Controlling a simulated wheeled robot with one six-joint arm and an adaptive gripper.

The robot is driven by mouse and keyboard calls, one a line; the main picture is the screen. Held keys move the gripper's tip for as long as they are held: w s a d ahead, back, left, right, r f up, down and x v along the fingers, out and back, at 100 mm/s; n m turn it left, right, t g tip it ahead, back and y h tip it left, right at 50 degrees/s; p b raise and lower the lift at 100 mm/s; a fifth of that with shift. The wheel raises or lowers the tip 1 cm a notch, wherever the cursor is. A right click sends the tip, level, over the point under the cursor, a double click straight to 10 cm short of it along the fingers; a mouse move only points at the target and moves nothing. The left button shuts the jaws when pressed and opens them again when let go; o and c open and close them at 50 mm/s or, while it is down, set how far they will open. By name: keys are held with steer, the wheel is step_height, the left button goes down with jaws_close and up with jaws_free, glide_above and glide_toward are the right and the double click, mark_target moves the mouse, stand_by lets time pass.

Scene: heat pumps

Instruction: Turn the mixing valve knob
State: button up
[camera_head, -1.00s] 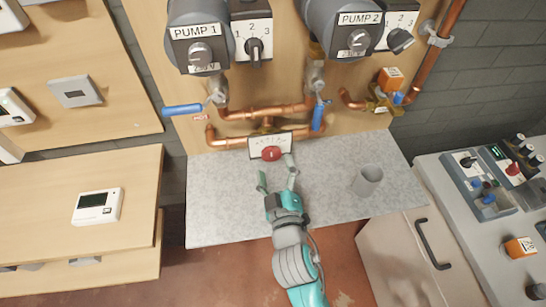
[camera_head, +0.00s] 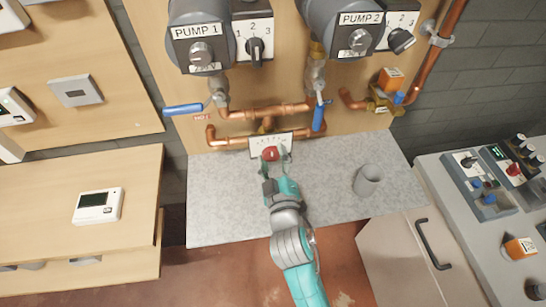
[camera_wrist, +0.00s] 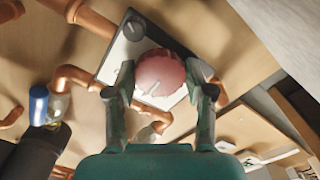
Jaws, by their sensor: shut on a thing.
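The mixing valve knob (camera_head: 270,153) is red and round. It sits on a white scale plate (camera_head: 257,142) on the copper pipework, low on the wooden board. My gripper (camera_head: 273,158) reaches up to it from below, with one finger on each side. In the wrist view the knob (camera_wrist: 161,73) shows pinkish with a pale mark, between the two fingers of my gripper (camera_wrist: 161,85). The fingers are closed on its sides. The exact contact points are hard to see.
Copper pipes (camera_head: 262,112) run just above the knob. Blue lever handles stand at left (camera_head: 183,110) and right (camera_head: 319,117). A grey cup (camera_head: 368,179) stands on the grey worktop (camera_head: 225,210) to the right. The worktop's left part is clear.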

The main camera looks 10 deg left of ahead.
steer(key=shift+n, duration=2.4)
steer(key=o, duration=1.2)
steer(key=shift+c, duration=0.2)
steer(key=v, duration=1.2)
